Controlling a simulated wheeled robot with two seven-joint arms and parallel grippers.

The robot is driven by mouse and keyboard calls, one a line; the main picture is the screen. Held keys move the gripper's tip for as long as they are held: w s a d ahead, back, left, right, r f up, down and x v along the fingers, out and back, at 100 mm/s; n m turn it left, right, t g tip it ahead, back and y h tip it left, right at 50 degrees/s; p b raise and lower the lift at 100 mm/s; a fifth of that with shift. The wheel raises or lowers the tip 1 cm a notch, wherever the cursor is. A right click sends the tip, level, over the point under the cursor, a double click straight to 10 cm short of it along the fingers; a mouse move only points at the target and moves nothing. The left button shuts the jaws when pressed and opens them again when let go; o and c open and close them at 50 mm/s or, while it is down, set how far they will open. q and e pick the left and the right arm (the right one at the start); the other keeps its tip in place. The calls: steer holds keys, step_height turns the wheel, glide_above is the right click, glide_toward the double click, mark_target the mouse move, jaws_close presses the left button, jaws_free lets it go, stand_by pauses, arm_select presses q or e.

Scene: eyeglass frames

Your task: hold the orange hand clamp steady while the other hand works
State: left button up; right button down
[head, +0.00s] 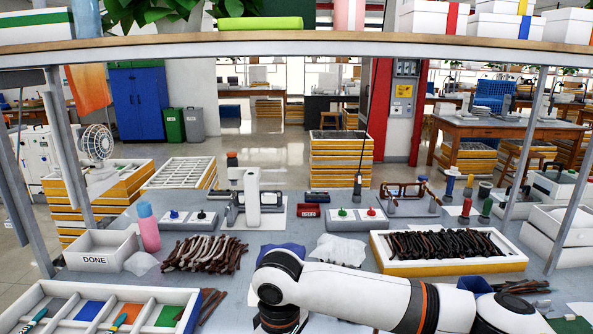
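I cannot make out an orange hand clamp for certain. A small fixture with orange-brown bars (409,196) stands at the back right of the grey bench, too small to tell what it is. My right arm comes in from the right across the front of the bench and bends down at the middle of the lower edge. Its gripper is not visible, and the arm hides part of the bench there. My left arm and gripper are out of view.
Dark eyeglass parts lie in a pile (206,253) and in a white-and-yellow tray (450,266). A DONE box (101,262), a pink bottle (148,232) and a divided tray (62,292) stand left. A white upright device (252,200) stands at the back. A shelf (300,44) spans above.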

steer(key=shift+a, duration=0.3)
stand_by(0.5)
steer(key=shift+s+a, duration=0.1)
steer(key=shift+s+a, duration=0.15)
steer(key=shift+s, duration=0.15)
steer(key=shift+s+a, duration=0.15)
stand_by(0.3)
steer(key=shift+s, duration=0.15)
stand_by(0.4)
steer(key=shift+s+d, duration=0.15)
steer(key=shift+d, duration=0.15)
step_height(320, 180, up, 6)
stand_by(0.3)
